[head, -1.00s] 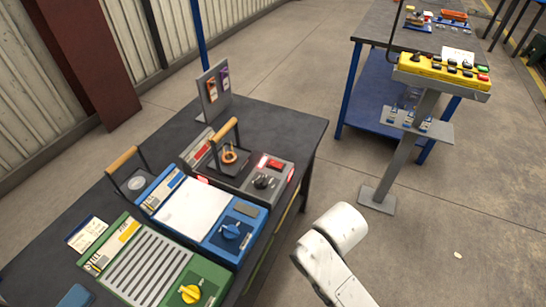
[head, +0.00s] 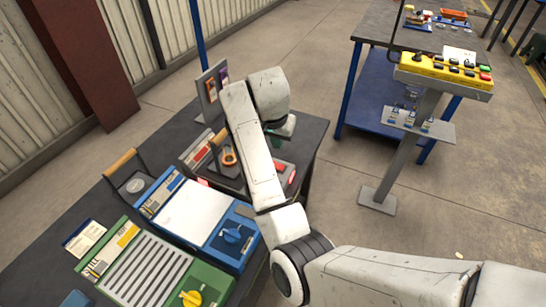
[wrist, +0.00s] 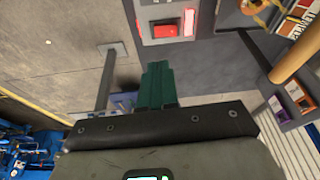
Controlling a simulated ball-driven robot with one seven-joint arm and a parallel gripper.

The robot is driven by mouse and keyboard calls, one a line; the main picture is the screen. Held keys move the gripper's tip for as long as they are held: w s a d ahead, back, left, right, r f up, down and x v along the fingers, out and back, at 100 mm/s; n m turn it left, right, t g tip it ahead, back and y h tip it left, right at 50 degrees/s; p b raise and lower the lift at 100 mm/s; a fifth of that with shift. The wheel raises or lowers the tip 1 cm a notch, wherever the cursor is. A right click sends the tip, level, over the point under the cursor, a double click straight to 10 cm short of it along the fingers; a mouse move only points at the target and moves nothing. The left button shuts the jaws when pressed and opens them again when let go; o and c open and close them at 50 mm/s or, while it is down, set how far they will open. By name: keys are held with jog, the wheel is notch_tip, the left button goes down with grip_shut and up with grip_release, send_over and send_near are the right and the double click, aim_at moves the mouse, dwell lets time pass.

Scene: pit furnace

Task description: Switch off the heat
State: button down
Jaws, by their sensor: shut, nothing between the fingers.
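The grey heating unit (head: 236,182) stands at the far end of the dark table, with a lit red rocker switch (head: 281,167) on its panel and an orange-brown ring (head: 229,157) on its plate. The red switch (wrist: 167,30) also shows in the wrist view, beside a glowing red strip (wrist: 190,20). My gripper's dark green fingers (wrist: 157,85) are shut and empty, pointing toward the switch and apart from it. In the head view my arm hides the unit's black knob and most of the gripper.
A blue unit (head: 193,213) with a blue knob (head: 232,233) and a green unit (head: 143,266) with a yellow knob (head: 191,298) stand nearer on the table. Wooden handles rise beside them. A yellow control box (head: 445,68) stands on a grey post at right. Floor between is clear.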

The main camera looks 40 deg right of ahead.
jog(key=shift+w+r+m, duration=0.5)
jog(key=shift+w+r, duration=0.55)
jog(key=shift+d+f, duration=0.1)
jog(key=x, duration=0.8)
jog(key=a+x, duration=0.1)
jog(key=x, duration=0.4)
jog(key=shift+s+f, duration=0.1)
jog(key=shift+f, duration=0.4)
jog(key=shift+w+a+f, duration=0.1)
jog(key=shift+w+f, duration=0.15)
jog(key=shift+f, duration=0.2)
jog(key=shift+r, duration=0.1)
jog(key=shift+s, duration=0.15)
